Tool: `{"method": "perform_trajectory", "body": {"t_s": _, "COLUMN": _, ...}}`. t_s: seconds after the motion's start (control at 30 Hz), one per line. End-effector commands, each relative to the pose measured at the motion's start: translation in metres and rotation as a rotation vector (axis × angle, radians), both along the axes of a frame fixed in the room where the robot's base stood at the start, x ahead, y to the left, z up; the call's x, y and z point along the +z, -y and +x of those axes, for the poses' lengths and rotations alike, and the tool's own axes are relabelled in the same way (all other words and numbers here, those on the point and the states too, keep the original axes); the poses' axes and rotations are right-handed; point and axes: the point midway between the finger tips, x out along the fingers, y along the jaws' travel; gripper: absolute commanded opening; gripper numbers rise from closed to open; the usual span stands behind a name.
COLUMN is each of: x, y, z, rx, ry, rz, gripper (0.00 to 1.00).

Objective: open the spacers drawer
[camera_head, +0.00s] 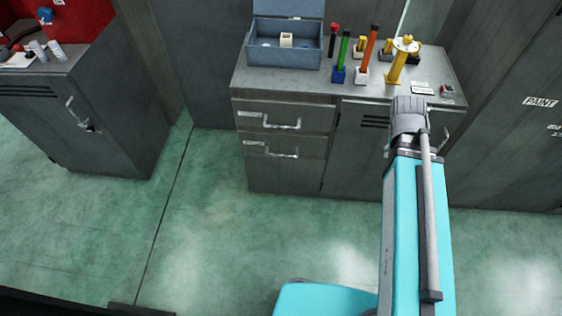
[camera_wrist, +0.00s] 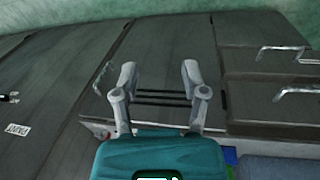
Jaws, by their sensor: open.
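A grey cabinet has two drawers at its left, an upper drawer (camera_head: 312,116) and a lower drawer (camera_head: 308,146), each with a bar handle and a small label. Both look shut. The labels are too small to read, so I cannot tell which is the spacers drawer. The wrist view looks upside down: the upper drawer (camera_wrist: 258,98) and the lower drawer (camera_wrist: 245,63) lie at its right. My gripper (camera_wrist: 160,76) is open and empty, in front of the cabinet door beside the drawers, touching no handle. In the head view it is hidden behind my arm.
The cabinet top holds a grey open box (camera_head: 285,50) and several coloured tools. The cabinet door (camera_wrist: 165,60) has its own handle. A cabinet labelled PAINT (camera_head: 510,110) stands right; another grey cabinet (camera_head: 100,105) stands left. The green floor (camera_head: 215,215) before the drawers is clear.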

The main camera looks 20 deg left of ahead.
Motion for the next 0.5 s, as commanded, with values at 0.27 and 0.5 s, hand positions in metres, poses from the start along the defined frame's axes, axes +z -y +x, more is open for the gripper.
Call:
{"method": "perform_trajectory", "body": {"t_s": 0.27, "x": -0.061, "y": -0.028, "z": 0.018, "rx": 0.115, "ry": 0.056, "rz": -0.117, "gripper": 0.57}}
{"method": "perform_trajectory", "body": {"t_s": 0.5, "x": -0.100, "y": -0.054, "z": 0.031, "rx": 0.215, "ry": 0.110, "rz": -0.214, "gripper": 0.57}}
